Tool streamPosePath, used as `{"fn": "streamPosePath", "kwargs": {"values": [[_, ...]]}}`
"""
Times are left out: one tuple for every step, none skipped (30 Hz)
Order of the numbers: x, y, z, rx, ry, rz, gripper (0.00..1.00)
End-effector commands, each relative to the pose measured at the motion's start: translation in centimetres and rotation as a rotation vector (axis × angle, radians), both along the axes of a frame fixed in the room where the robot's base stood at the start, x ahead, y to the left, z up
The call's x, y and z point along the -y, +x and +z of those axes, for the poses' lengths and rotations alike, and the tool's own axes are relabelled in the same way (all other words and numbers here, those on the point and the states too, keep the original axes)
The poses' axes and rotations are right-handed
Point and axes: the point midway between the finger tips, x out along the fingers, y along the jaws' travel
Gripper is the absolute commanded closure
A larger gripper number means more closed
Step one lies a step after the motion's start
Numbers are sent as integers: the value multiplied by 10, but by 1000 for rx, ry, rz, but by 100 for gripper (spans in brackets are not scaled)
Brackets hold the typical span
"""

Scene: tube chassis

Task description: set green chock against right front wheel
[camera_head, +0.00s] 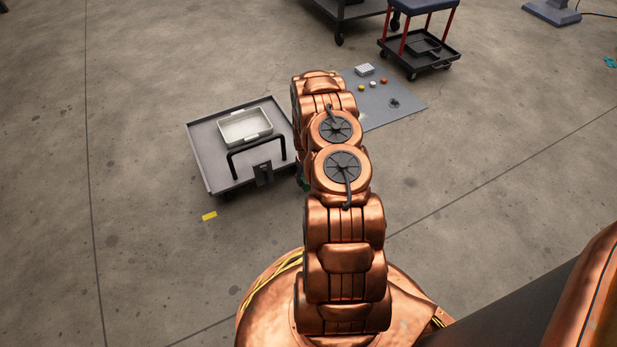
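A low grey platform cart (210,165) with a black handle (232,166) stands on the floor left of my arm. A dark wheel shows partly at its right front corner, beside my arm. A small green patch (305,184) shows at the arm's edge close to that corner; it may be the green chock, but most of it is hidden. I cannot tell whether it touches the wheel or is held. My gripper is hidden behind my copper arm.
A white tray (245,138) lies on the cart. A yellow block (209,216) lies on the floor in front of it. A grey-blue mat (385,120) with several small items lies right of my arm. A trolley with red posts (404,40) stands behind.

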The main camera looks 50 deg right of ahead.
Motion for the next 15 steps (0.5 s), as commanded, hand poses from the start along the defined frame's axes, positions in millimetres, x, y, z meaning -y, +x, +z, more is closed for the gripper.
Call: {"fn": "streamPosePath", "kwargs": {"values": [[1, 1, -8, 0, 0, 0, 89], [1, 1, -11, 0, 0, 0, 89], [1, 2, -15, 0, 0, -1, 89], [2, 3, -17, 0, 0, -1, 89], [2, 4, -20, 0, 0, -1, 89], [2, 5, -24, 0, 0, -1, 89], [3, 5, -26, 0, 0, -1, 89], [3, 7, -29, 1, -1, -1, 89], [5, 10, -32, 2, -2, -1, 89], [6, 12, -34, 2, -3, -1, 89], [7, 14, -36, 3, -3, -1, 89], [8, 16, -38, 3, -3, -2, 89], [9, 16, -40, 3, -3, -3, 89], [10, 17, -41, 2, -3, -4, 89], [10, 19, -42, 2, -3, -4, 89]]}}
